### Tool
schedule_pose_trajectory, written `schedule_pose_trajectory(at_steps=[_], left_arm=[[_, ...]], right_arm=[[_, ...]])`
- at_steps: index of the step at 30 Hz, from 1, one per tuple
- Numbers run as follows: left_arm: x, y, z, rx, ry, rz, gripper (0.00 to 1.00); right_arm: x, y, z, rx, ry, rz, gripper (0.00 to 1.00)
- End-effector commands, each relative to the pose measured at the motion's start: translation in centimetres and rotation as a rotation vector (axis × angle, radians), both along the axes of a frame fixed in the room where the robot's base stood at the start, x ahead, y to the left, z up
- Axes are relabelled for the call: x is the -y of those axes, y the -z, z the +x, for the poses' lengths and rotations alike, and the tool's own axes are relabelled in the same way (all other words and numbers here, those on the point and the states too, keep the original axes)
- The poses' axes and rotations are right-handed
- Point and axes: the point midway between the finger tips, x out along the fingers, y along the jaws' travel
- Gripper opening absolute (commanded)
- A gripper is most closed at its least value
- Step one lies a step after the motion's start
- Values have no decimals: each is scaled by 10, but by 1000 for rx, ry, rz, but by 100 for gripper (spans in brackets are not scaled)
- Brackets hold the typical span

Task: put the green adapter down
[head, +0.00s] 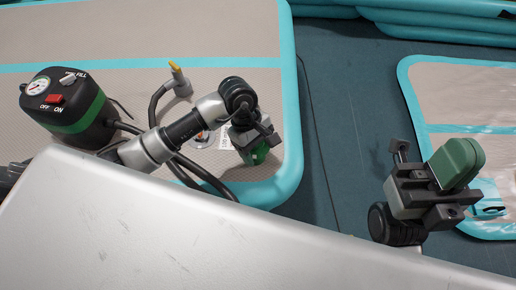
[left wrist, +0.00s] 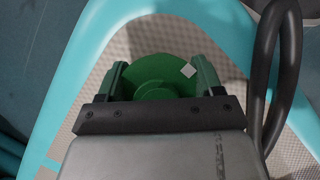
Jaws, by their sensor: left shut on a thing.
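The green adapter (left wrist: 155,70) is a round green piece with a small pale square mark, between the two fingers of my left gripper in the left wrist view. In the head view only a bit of the green adapter (head: 261,154) shows under the gripper. My left gripper (head: 256,150) is shut on it, over the near right corner of the grey, teal-edged inflatable track. Whether the adapter touches the track cannot be told. My right gripper (head: 460,160) is over the floor gap and the right track's edge, its dark green fingers together, with nothing seen between them.
A black-and-green pump (head: 68,110) with a gauge and red switch stands at left on the track (head: 140,30). A dark hose with a grey, yellow-tipped end (head: 178,80) lies beside my left arm. A second track (head: 440,90) lies at right, across dark floor (head: 345,110).

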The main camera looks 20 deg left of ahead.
Motion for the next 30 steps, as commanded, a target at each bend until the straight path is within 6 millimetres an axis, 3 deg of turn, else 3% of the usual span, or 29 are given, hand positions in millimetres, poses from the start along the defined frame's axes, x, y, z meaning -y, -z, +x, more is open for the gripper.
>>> schedule_pose_trajectory(at_steps=[11,12,16,25,30], left_arm=[[0,5,0,1,0,0,42],[0,3,0,1,0,0,72],[0,3,0,0,-1,0,92],[0,1,0,0,0,0,92],[-5,-14,3,3,-2,2,92]], right_arm=[[0,4,-1,5,0,2,0],[0,2,-1,5,0,2,0],[0,2,-1,4,0,1,0],[0,0,-1,4,-1,1,0],[-2,-4,9,-66,4,-21,0]])
